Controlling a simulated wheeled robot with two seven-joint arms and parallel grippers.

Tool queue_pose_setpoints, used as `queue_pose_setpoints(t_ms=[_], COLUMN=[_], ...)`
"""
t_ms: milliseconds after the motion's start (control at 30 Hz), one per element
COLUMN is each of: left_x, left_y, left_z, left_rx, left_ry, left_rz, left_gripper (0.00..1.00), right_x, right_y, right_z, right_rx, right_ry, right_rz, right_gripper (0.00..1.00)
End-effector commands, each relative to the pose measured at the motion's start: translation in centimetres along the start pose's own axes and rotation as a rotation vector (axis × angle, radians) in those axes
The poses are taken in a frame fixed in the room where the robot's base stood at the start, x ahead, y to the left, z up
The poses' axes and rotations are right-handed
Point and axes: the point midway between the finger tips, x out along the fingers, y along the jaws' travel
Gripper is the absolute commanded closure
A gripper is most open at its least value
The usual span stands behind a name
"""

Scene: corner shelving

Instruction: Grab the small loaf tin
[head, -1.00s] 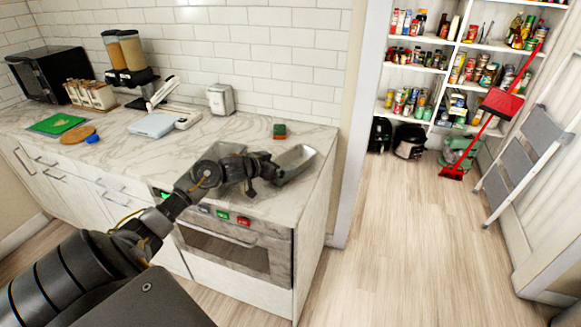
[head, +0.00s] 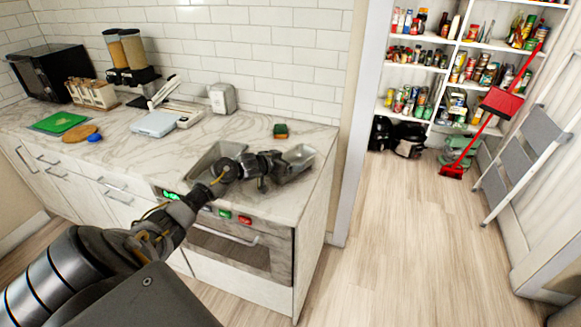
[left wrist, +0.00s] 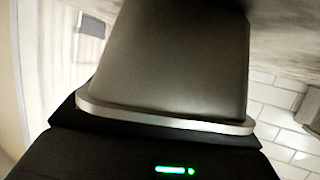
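A small grey metal loaf tin (head: 298,158) is at the right end of the marble counter in the head view. My left gripper (head: 277,163) is at the tin's left side, overlapping its near left edge. In the left wrist view, the tin's grey wall (left wrist: 170,55) and pale rim fill the middle, close against the dark gripper body. The fingertips are hidden there and small and dark in the head view, so I cannot tell whether they are closed on the rim. My right gripper is not in view.
A grey metal basin or tin (head: 212,160) lies left of the gripper, partly behind my arm. A green and brown sponge (head: 281,131) lies behind the loaf tin. A napkin holder (head: 222,98) and scale (head: 155,123) stand farther left. The counter's right edge is near the tin.

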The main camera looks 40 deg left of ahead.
Motion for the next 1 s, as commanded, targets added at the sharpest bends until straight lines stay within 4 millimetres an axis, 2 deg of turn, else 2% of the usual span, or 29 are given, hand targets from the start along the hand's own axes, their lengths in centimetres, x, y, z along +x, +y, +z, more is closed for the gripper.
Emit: queue_pose_setpoints(t_ms=[33, 267, 567, 767, 800, 1000], left_x=[0.0, -0.1, -0.1, -0.9, -1.2, -5.0], left_y=[0.0, -0.1, -0.1, -0.1, -0.1, 3.1], left_z=[0.0, -0.1, -0.3, -2.4, -3.0, -6.3], left_rx=[0.0, 0.0, 0.001, 0.003, 0.005, 0.008], left_ry=[0.0, 0.002, 0.003, 0.008, 0.008, 0.008], left_rz=[0.0, -0.001, 0.0, -0.001, -0.001, 0.002], left_gripper=[0.22, 0.51, 0.51, 0.51, 0.51, 0.51], right_x=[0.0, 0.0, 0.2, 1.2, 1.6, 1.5], right_y=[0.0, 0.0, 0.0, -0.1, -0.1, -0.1], right_z=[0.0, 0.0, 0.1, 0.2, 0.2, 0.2], right_rx=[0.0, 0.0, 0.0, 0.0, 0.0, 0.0], right_ry=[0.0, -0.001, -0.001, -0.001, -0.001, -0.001], right_rz=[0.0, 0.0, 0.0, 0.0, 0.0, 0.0], right_gripper=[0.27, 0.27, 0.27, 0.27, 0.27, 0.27])
